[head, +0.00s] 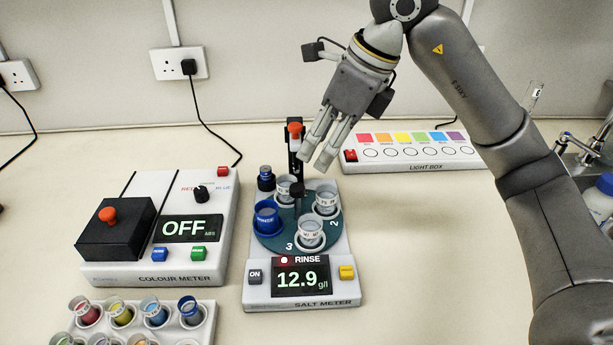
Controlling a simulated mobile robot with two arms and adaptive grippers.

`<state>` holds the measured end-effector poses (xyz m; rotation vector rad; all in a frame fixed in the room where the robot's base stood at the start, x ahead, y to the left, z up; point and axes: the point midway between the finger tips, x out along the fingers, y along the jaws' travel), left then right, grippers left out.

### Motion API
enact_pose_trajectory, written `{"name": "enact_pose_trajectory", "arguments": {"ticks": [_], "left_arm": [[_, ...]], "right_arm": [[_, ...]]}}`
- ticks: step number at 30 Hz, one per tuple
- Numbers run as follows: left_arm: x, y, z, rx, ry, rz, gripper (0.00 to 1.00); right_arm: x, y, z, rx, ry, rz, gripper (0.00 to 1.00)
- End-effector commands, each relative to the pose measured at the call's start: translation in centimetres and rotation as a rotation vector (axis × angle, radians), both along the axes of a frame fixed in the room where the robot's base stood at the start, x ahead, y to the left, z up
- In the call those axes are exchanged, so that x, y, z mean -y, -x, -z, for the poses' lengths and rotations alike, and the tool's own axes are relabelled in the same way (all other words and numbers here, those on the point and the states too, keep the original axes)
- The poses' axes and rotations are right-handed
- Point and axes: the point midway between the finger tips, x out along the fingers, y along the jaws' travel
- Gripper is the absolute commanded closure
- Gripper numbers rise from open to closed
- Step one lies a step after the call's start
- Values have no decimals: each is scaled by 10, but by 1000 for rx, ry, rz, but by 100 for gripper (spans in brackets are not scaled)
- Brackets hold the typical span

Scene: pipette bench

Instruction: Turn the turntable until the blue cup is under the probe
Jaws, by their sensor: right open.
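The teal turntable (288,243) sits on the white salt meter (258,293) and carries several cups. The blue cup (267,218) is at its left side. Clear cups stand at the back (284,184), right (327,201) and front (310,234). A black upright with an orange-red knob (295,130), apparently the probe's, rises behind the back cup; the probe tip cannot be made out. A dark knob (297,191) stands near the turntable's middle. My right gripper (317,157) is open and empty, above and behind the turntable, just right of the upright. My left gripper is out of view.
The salt meter display reads RINSE and 12.9 g/l. A colour meter (105,272) showing OFF stands left, with a rack of coloured cups (205,330) in front. A small dark-blue bottle (266,178) is beside the turntable. A light box (420,167) stands behind right.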

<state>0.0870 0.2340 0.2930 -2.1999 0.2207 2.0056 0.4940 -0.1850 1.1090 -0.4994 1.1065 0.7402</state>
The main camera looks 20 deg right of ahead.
Motion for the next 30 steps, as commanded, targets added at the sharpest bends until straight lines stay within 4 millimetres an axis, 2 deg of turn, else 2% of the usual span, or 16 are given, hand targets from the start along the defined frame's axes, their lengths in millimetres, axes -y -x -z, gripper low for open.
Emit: {"name": "enact_pose_trajectory", "arguments": {"ticks": [9, 15, 21, 29, 30], "left_arm": [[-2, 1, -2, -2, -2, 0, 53], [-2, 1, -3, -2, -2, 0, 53], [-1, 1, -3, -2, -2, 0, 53], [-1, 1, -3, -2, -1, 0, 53], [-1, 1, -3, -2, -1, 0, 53]], "right_arm": [[-17, -14, 53, -4, -3, -1, 53], [-26, -22, 81, -3, -5, 0, 53], [-30, -26, 93, 0, -4, 0, 53], [-30, -26, 94, 0, -5, 0, 53], [-30, -26, 94, 0, -5, 0, 57]]}}
